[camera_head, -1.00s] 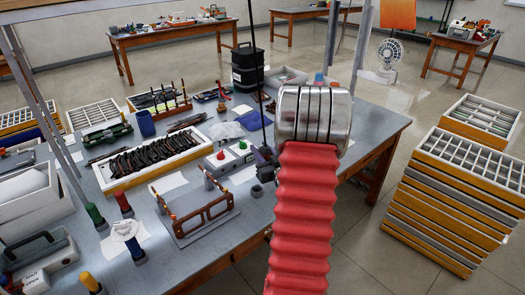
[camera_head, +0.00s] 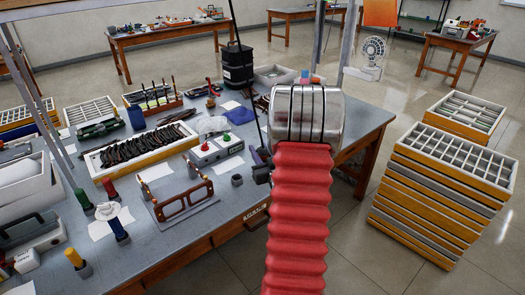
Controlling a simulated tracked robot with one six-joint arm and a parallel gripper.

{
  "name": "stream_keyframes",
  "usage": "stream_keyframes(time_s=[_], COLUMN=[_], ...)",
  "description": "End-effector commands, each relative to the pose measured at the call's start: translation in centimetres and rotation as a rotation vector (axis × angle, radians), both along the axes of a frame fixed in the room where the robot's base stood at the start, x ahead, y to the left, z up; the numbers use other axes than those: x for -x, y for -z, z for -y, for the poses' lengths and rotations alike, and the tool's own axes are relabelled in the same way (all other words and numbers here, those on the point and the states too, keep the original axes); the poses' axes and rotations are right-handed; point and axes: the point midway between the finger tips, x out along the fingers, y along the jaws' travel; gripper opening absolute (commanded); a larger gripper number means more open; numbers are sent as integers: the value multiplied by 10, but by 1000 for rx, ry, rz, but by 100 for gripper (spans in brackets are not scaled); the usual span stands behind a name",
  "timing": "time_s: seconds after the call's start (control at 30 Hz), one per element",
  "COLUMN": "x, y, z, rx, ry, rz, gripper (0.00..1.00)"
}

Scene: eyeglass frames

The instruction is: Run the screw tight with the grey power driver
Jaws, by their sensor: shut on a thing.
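A large brown eyeglass frame (camera_head: 186,206) stands on a flat grey plate on the blue-grey bench (camera_head: 221,243), with tan upright posts beside it. No screw can be made out at this size. My arm, red bellows and a silver joint, fills the middle right of the view. My gripper is hidden behind it. A small dark piece (camera_head: 261,166) shows at the arm's left edge, right of the eyeglass frame, with a thin black line rising from it. I cannot tell whether it is part of the grey power driver.
A grey cup (camera_head: 237,180) and a light box with red and green knobs (camera_head: 216,148) stand behind the frame. A tray of dark frames (camera_head: 147,146) lies farther back. Colored-handle tools (camera_head: 107,188) stand at left. Stacked drawers (camera_head: 440,195) stand right of the bench.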

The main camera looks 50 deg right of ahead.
Motion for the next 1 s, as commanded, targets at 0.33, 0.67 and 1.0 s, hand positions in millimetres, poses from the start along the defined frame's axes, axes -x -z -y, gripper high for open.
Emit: stream_keyframes(time_s=[0.33, 0.67, 1.0], x=[-22, -63, -112], y=[0, 1, 3], z=[-30, -95, -198], rx=[4, 0, -8], ry=[11, -28, -130], rz=[6, 7, 1], gripper=[0, 0, 0])
